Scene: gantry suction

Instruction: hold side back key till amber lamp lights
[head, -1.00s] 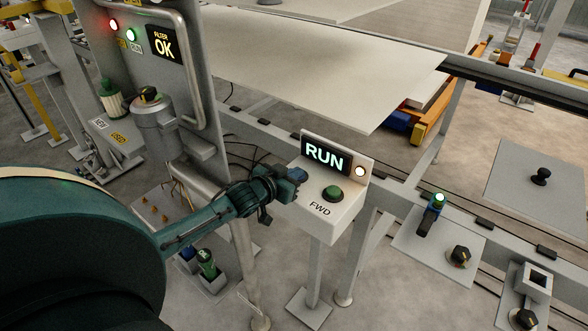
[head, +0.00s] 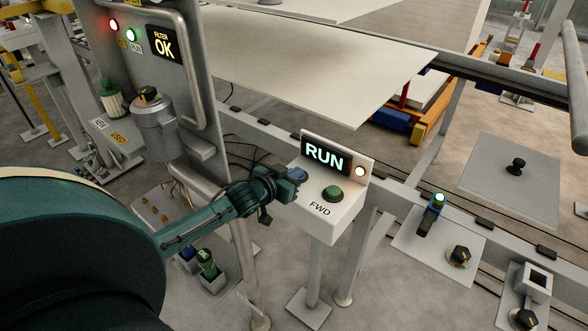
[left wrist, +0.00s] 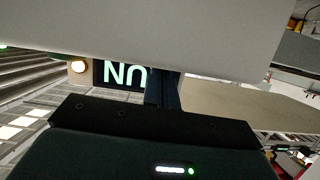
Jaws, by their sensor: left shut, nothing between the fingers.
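The white control box (head: 312,222) carries a lit RUN display, a green button (head: 333,194) above the label FWD, and a small round lamp (head: 360,171). A blue key (head: 298,174) shows at the left of the box, partly hidden by my left gripper (head: 291,180). My left gripper is shut and empty, its tips at the blue key. Whether the key is pressed down cannot be told. Any label for it is hidden. My right gripper is not in view.
A large pale sheet (head: 310,65) hangs above and behind the box. A grey post with a FILTER OK display (head: 164,45) and red and green lamps stands left. A plate with a black knob (head: 515,166) and a green-lit switch (head: 437,200) are at right.

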